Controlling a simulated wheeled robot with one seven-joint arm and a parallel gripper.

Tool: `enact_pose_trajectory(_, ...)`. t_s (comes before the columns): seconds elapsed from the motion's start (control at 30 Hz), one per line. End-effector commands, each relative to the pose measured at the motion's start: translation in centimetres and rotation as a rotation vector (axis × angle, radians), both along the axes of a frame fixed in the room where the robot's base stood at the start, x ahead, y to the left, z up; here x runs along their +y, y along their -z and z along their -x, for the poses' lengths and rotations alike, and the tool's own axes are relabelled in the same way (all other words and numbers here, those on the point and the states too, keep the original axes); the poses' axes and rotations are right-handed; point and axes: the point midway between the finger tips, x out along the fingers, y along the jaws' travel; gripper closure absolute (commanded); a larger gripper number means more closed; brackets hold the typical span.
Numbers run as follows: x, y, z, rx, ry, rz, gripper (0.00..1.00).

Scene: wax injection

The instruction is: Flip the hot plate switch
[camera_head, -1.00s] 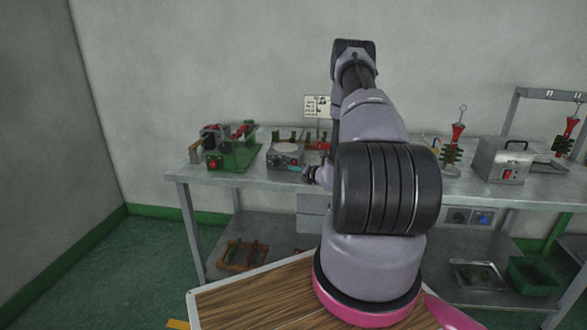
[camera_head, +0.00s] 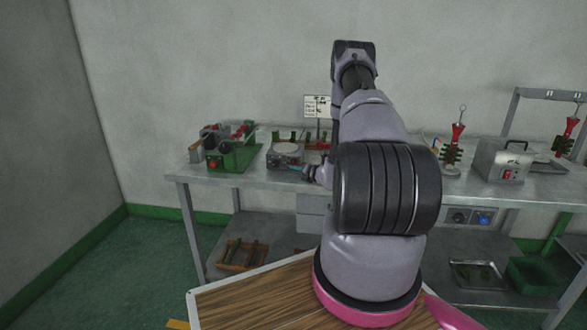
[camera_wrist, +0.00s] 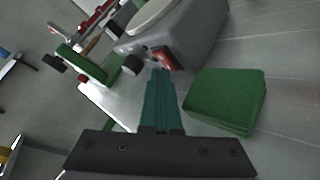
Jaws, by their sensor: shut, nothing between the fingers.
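The hot plate (camera_head: 284,156) is a grey box with a pale round top, standing on the metal table left of my arm. In the wrist view its grey body (camera_wrist: 190,35) shows at the top, with a dark knob (camera_wrist: 132,64) and a red switch (camera_wrist: 167,60) on its front face. My gripper (camera_wrist: 162,72) is shut and empty, its green fingers together. The fingertips lie right at the red switch in the picture; I cannot tell whether they touch it. In the head view my gripper (camera_head: 296,169) is small, at the front of the hot plate.
A green block or pad stack (camera_wrist: 228,98) lies just right of my fingers. A green machine with red parts (camera_head: 232,150) stands left of the hot plate. A grey box with a red switch (camera_head: 503,162) stands far right on the table (camera_head: 200,177).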

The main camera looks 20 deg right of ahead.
Motion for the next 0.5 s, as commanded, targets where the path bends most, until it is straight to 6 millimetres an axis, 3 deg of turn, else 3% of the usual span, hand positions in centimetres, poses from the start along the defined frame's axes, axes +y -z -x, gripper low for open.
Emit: enact_pose_trajectory(0.5, 0.27, -0.03, 0.42, 0.001, 0.000, 0.000, 1.00)
